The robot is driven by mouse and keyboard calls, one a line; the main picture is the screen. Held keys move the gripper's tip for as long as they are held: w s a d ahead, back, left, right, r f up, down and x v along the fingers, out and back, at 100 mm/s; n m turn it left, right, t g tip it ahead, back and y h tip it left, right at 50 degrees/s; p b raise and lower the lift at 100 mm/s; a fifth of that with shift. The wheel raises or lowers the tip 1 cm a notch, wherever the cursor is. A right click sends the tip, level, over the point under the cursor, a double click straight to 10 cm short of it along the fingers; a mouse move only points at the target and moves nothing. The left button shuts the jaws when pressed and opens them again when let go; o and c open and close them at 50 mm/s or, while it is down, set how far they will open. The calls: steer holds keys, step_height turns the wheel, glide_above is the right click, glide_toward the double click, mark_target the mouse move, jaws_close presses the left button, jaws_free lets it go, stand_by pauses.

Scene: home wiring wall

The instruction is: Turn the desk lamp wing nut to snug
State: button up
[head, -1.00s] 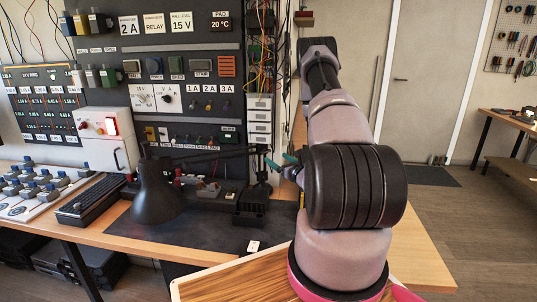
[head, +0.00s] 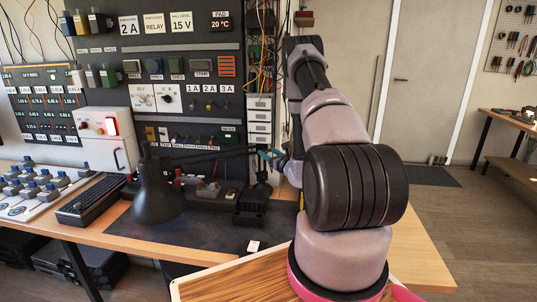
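The desk lamp is black. Its cone shade (head: 157,196) hangs over the dark mat at the left, and its thin arm (head: 215,154) runs right toward the lamp's joint near my gripper. My gripper (head: 271,154) has teal fingertips and is at the right end of the lamp arm, in front of the panel's right edge. The fingers are small and partly hidden by my wrist, so I cannot tell whether they are open or shut. The wing nut is too small or hidden to make out, and I cannot tell whether my fingers touch it.
The dark wiring panel (head: 190,20) stands behind the lamp, with loose wires at its right edge. The dark mat (head: 200,240) has bare room in front.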

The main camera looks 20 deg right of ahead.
steer(key=shift+c, duration=0.8)
steer(key=shift+m, duration=0.4)
steer(key=m, duration=0.3)
steer(key=shift+d+m, duration=0.15)
steer(key=shift+m, duration=0.25)
steer(key=m, duration=0.4)
steer(key=shift+f+m, duration=0.1)
steer(key=shift+m, duration=0.2)
steer(key=shift+f+m, duration=0.15)
steer(key=shift+m, duration=4.05)
